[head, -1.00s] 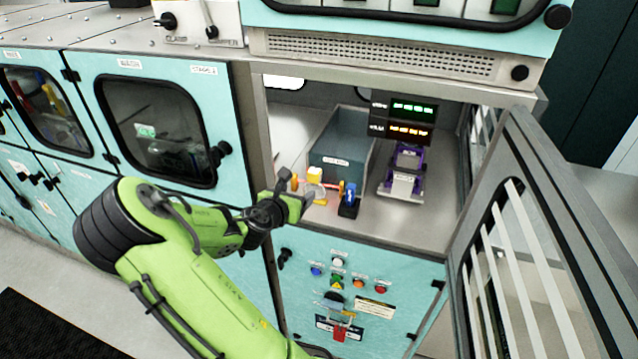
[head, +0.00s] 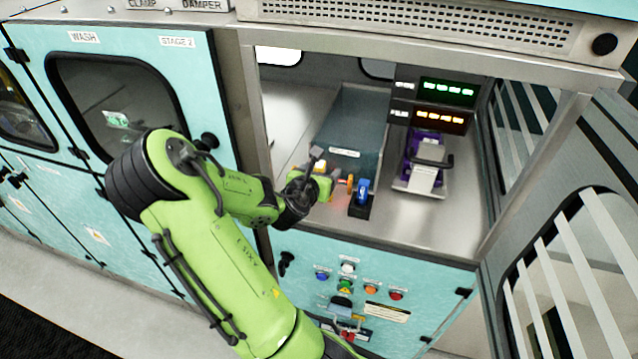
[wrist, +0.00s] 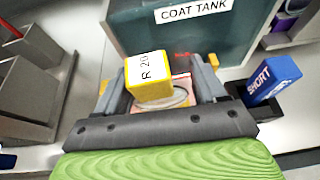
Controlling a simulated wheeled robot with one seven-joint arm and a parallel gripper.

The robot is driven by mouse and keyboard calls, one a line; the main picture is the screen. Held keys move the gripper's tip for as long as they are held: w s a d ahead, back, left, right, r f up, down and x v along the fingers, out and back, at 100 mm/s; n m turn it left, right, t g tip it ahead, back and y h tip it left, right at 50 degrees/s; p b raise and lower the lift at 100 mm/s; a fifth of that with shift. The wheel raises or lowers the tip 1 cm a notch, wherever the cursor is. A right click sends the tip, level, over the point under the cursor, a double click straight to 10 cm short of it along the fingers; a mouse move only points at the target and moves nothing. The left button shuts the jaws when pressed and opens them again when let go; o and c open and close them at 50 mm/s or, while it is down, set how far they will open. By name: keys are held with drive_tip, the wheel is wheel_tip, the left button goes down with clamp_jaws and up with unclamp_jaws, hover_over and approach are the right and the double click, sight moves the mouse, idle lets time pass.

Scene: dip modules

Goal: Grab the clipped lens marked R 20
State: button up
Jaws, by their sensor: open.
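The clipped lens marked R 20 shows in the wrist view as a yellow block with a white "R 20" label (wrist: 148,77) and a pale round lens rim below it. In the head view its yellow top (head: 320,166) shows just past my gripper (head: 322,178). In the wrist view my gripper (wrist: 160,90) is open, with one finger on each side of the clip. I cannot tell whether either finger touches it. The lower part of the lens is partly hidden by the gripper body.
A coat tank (head: 352,125) stands right behind the lens. A blue block marked SHORT (wrist: 272,78) sits in a black holder to the right. A purple device (head: 425,155) stands farther right. A grey metal block (wrist: 30,95) is at left. The bay's door (head: 560,220) is open.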

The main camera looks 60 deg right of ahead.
drive_tip(key=shift+s+a+r, duration=0.25)
drive_tip(key=shift+a, duration=0.15)
drive_tip(key=shift+c, duration=1.1)
drive_tip(key=shift+w+d+f, duration=0.3)
drive_tip(key=shift+w+d, duration=0.1)
drive_tip(key=c, duration=0.7)
drive_tip(key=shift+s+a, duration=0.15)
drive_tip(key=shift+a, duration=0.05)
drive_tip(key=shift+c, duration=0.8)
